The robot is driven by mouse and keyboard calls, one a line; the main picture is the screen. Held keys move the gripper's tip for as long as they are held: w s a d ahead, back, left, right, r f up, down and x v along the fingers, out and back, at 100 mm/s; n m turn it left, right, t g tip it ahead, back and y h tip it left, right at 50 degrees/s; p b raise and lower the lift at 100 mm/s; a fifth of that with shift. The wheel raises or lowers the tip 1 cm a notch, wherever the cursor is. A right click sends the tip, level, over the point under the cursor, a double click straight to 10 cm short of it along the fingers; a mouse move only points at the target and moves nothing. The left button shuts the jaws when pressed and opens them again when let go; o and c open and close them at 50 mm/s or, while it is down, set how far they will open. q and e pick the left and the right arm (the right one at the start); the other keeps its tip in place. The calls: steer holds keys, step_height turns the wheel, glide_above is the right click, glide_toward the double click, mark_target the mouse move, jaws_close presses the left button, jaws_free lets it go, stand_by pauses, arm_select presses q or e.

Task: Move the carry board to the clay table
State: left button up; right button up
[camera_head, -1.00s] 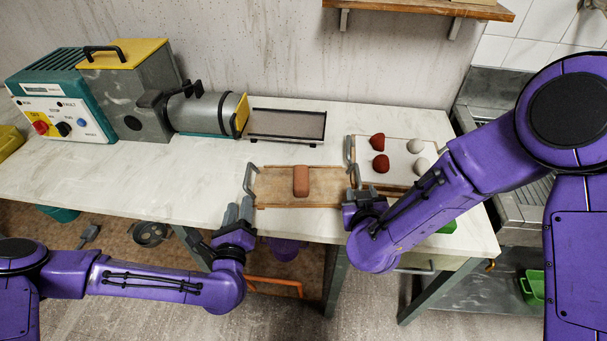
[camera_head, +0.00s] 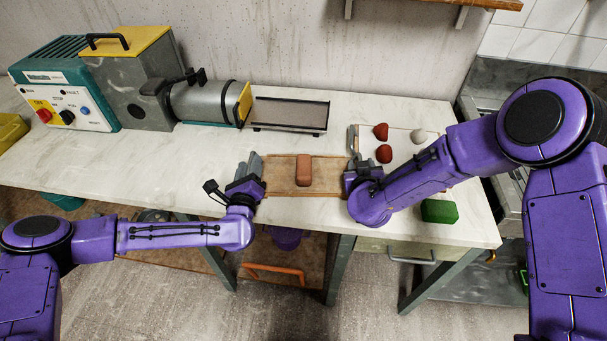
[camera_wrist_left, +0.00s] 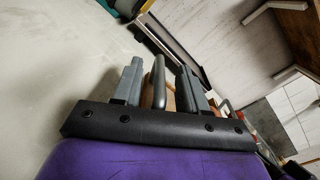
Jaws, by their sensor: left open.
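The wooden carry board (camera_head: 282,174) lies on the long pale marbled table (camera_head: 150,165) near its front edge, with a brown clay block (camera_head: 304,170) on it. My left gripper (camera_head: 250,166) is open at the board's left end. In the left wrist view, the grey handle (camera_wrist_left: 158,82) stands between the two open fingers of my left gripper (camera_wrist_left: 157,88). My right gripper (camera_head: 356,168) is at the board's right end, by the handle there. Its fingers are too small and covered to tell whether they are open or shut.
A machine with a barrel (camera_head: 205,102) and a teal control box (camera_head: 65,100) stand at the back left. A dark-edged tray (camera_head: 290,114) lies behind the board. Red lumps (camera_head: 383,153) and a pale lump (camera_head: 418,136) lie right of it, with a green block (camera_head: 439,211) at the front right.

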arm_select(q)
steer(key=shift+w, duration=0.3)
arm_select(e)
steer(key=shift+w+f, duration=0.1)
steer(key=shift+w, duration=0.2)
arm_select(q)
jaws_close()
arm_select(e)
jaws_close()
arm_select(q)
steer(key=shift+r, duration=0.15)
